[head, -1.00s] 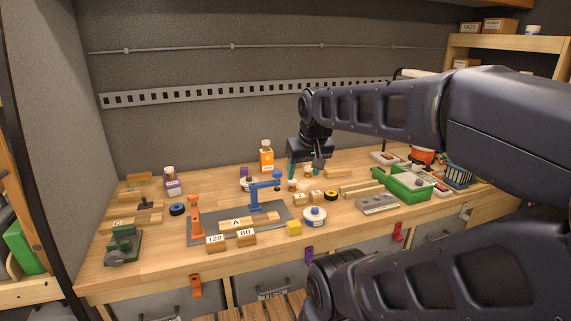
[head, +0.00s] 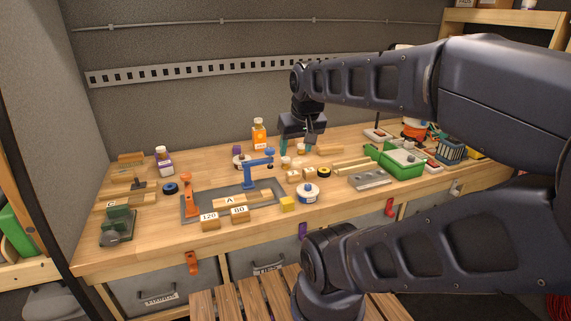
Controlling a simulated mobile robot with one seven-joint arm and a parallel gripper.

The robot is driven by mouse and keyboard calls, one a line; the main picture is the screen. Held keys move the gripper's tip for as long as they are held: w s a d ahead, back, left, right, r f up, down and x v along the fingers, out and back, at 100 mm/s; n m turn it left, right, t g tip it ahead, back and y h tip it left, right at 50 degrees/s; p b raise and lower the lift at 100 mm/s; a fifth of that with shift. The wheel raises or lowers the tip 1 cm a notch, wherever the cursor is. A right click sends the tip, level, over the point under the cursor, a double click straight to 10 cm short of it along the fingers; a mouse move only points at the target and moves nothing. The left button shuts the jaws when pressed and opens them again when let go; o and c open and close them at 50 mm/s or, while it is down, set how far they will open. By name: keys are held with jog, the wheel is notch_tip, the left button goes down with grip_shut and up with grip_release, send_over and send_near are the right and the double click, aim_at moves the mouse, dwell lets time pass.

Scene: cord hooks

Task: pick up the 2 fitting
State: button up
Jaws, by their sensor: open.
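My gripper (head: 302,146) points down over the back middle of the bench. Its two teal fingers are apart, with nothing visibly held between them. Small white-and-tan pieces (head: 286,162) stand just below and around the fingers; any marks on them are too small to read. Two small wooden blocks with white labels, one at the left (head: 293,176) and one at the right (head: 308,172), sit in front of the gripper. Their labels are too small to read surely, so I cannot tell which thing is the 2 fitting.
A blue clamp (head: 258,168) and an orange clamp (head: 186,192) stand on a grey mat at left. An orange bottle (head: 259,134) stands behind. A green box (head: 401,161) and a grey metal block (head: 370,180) lie to the right. A white-and-blue spool (head: 308,192) sits near the front.

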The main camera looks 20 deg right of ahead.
jog(key=shift+o, duration=0.4)
dwell(0.3)
jog(key=n+g, duration=0.5)
jog(key=n, duration=1.1)
send_over(286, 158)
jog(key=f, duration=1.5)
jog(key=shift+s+a+f, duration=0.1)
jog(key=shift+a+f, duration=0.15)
notch_tip(286, 158, down, 11)
jog(key=shift+d+r, duration=0.15)
jog(key=shift+r, duration=0.05)
jog(key=c, duration=1.1)
